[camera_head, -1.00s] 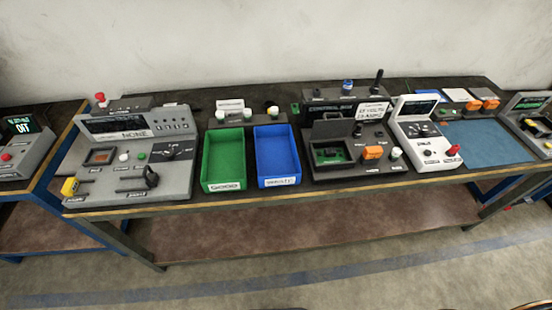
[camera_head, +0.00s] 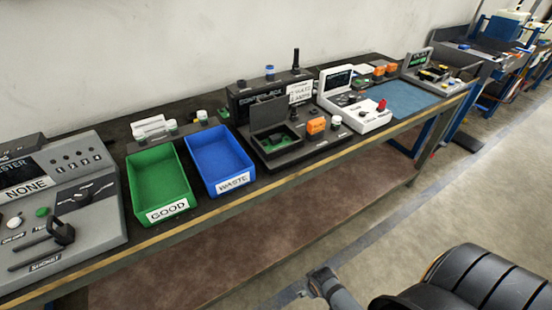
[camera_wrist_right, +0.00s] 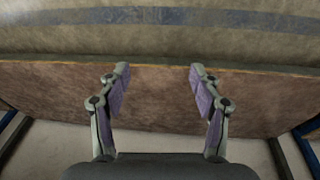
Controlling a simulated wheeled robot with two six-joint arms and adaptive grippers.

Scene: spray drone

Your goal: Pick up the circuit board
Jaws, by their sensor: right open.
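A dark test box (camera_head: 281,143) with a raised lid stands on the workbench. A small patch of green shows inside its recess; it may be the circuit board, but it is too small to make out. My right gripper (camera_wrist_right: 158,80) is open and empty, its two purple-padded fingers spread wide in the right wrist view. It is away from the box, with only the bench's brown lower shelf and the floor before it. A grey arm part (camera_head: 335,288) shows low in the head view. My left gripper is not in view.
A green GOOD bin (camera_head: 157,181) and a blue WASTE bin (camera_head: 219,158) stand left of the test box. A grey console (camera_head: 75,185) is further left. A white device (camera_head: 352,102) and blue mat (camera_head: 402,98) lie right. Floor in front is clear.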

